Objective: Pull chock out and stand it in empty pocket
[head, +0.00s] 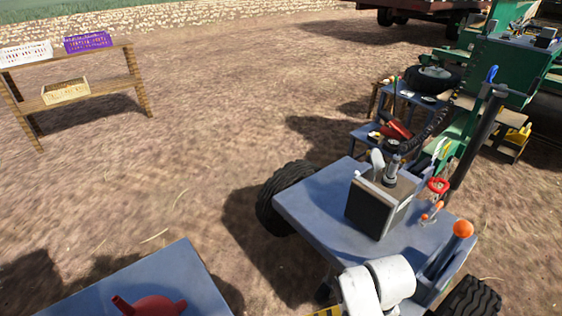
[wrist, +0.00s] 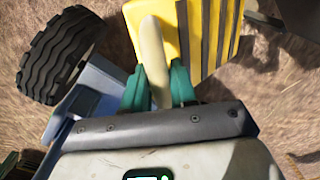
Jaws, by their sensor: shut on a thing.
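The chock is a yellow block with dark ribs (wrist: 200,28), at the top of the wrist view. A pale rod-like handle (wrist: 152,42) shows at its left side. My gripper (wrist: 157,78) has its teal fingers shut on this handle. A small yellow-and-black piece, seemingly the chock (head: 325,312), shows at the bottom edge of the head view, where my white arm hides the gripper. I cannot tell whether the chock touches the ground. I cannot make out the empty pocket in either view.
A black tyre (wrist: 62,55) is left of the chock, with a gap between. The blue-grey wheeled deck (head: 315,222) carries an engine box (head: 378,208) and an orange-knobbed lever (head: 463,229). A blue table (head: 185,265) holds a red object (head: 150,305).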

